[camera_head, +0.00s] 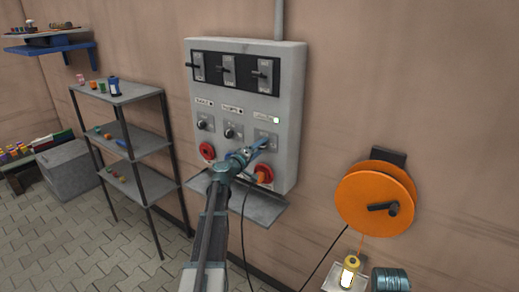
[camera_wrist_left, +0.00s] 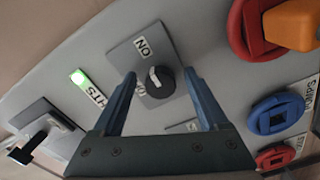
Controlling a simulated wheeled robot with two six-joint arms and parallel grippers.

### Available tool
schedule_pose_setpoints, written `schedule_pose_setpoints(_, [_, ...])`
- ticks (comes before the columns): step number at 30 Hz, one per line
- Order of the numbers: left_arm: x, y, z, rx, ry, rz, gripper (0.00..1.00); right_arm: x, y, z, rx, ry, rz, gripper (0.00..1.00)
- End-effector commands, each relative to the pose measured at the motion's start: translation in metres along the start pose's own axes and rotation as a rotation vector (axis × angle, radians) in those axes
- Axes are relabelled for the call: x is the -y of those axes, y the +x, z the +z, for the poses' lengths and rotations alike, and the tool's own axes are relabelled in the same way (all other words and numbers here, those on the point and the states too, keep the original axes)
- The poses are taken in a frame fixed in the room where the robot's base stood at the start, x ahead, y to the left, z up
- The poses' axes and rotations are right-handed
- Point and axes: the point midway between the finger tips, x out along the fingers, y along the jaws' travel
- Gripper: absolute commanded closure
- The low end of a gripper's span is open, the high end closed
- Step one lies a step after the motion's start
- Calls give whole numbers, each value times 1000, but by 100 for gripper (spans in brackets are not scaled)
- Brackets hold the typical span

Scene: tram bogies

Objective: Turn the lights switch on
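The lights switch is a dark round knob (camera_wrist_left: 158,82) on a grey plate with an ON label, in the left wrist view. A white mark shows on its left side; I cannot tell exactly where it points. In the head view the left gripper (camera_head: 262,143) covers most of the switch. My right gripper is not in view.
The grey control box (camera_head: 291,85) has three levers on top, two other knobs and red sockets (camera_head: 207,151). A shelf rack (camera_head: 120,93) stands at left.

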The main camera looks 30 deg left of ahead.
Motion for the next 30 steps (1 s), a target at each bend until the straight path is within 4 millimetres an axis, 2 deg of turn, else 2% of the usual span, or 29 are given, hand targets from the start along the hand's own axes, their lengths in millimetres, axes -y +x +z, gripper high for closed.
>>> schedule_pose_setpoints(6, [0,-1,-1,-1,-2,0,24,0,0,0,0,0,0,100])
schedule_pose_setpoints(10, [0,-14,0,-3,-2,0,24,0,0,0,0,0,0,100])
schedule_pose_setpoints(21, [-1,-92,2,-3,-1,-1,24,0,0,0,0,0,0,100])
schedule_pose_setpoints(24, [0,-110,1,-3,-1,-1,24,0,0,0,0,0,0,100])
schedule_pose_setpoints(30, [0,-132,0,-1,-1,0,24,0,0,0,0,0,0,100])
